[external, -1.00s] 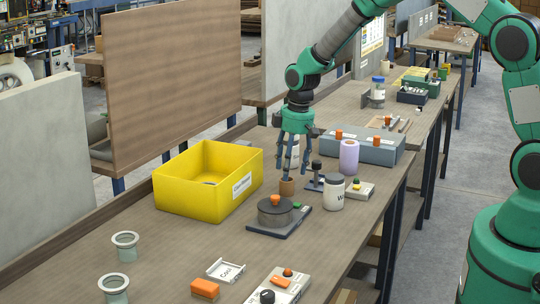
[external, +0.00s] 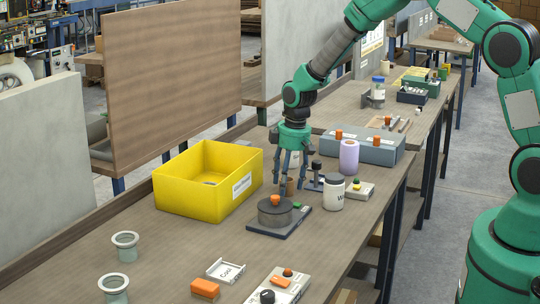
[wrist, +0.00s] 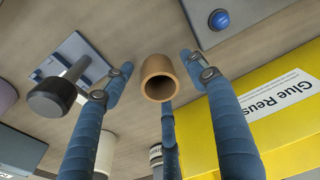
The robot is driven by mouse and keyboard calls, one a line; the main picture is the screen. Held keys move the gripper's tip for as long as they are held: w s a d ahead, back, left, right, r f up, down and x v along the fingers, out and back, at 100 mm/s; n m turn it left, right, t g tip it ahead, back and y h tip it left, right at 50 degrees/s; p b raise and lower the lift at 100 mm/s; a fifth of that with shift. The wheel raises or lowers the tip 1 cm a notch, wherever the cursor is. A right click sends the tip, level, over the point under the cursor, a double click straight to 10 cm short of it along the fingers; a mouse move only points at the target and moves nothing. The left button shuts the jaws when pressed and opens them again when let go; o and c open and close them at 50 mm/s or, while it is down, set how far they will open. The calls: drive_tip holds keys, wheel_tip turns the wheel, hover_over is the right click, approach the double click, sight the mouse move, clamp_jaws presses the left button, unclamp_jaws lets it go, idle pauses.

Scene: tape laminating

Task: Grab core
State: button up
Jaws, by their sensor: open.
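The core is a short brown cardboard tube (wrist: 158,78), seen in the wrist view with its open end toward the camera. It stands between the spread blue fingers of my gripper (wrist: 155,82), with gaps to the fingers on each side. In the external view my gripper (external: 291,186) is low over the bench, pointing down. The core (external: 288,186) shows there between the fingers, partly hidden by them.
A yellow bin (external: 205,200) stands left of the gripper. A round grey device with an orange knob (external: 275,213) is in front. A black-knobbed post (wrist: 58,95), a white jar (external: 334,192) and a lilac roll (external: 349,157) stand close on the right.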

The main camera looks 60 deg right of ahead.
drive_tip(key=c, duration=0.9)
drive_tip(key=shift+r+p, duration=0.8)
drive_tip(key=shift+r, duration=4.2)
